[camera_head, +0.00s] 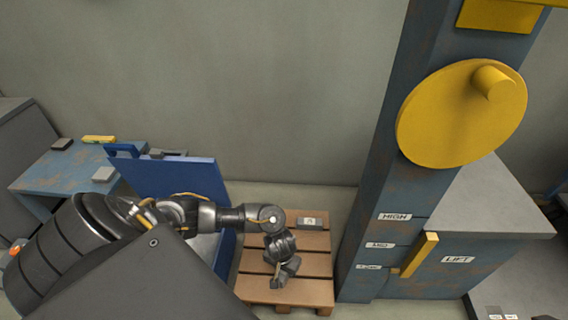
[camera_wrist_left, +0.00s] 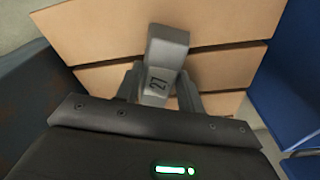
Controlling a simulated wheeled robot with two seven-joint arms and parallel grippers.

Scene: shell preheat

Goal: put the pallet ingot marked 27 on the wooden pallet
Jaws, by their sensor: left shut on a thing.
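The grey ingot marked 27 (camera_wrist_left: 158,82) is between the fingers of my left gripper (camera_wrist_left: 158,92) in the left wrist view. In the head view the left gripper (camera_head: 281,262) is over the wooden pallet (camera_head: 313,290), and the held ingot (camera_head: 291,266) shows at its lower end, tilted. The pallet planks (camera_wrist_left: 90,30) lie behind the ingot in the wrist view. I cannot tell whether the ingot touches them. Another grey ingot (camera_head: 310,222) with a pale label lies at the pallet's back right. My right gripper is not in view.
A blue panel (camera_head: 185,178) stands left of the pallet. A blue column (camera_head: 385,190) with a yellow wheel and lever (camera_head: 420,255) stands close on the right. A blue bench (camera_head: 55,175) at the left holds small blocks. The pallet's front right is clear.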

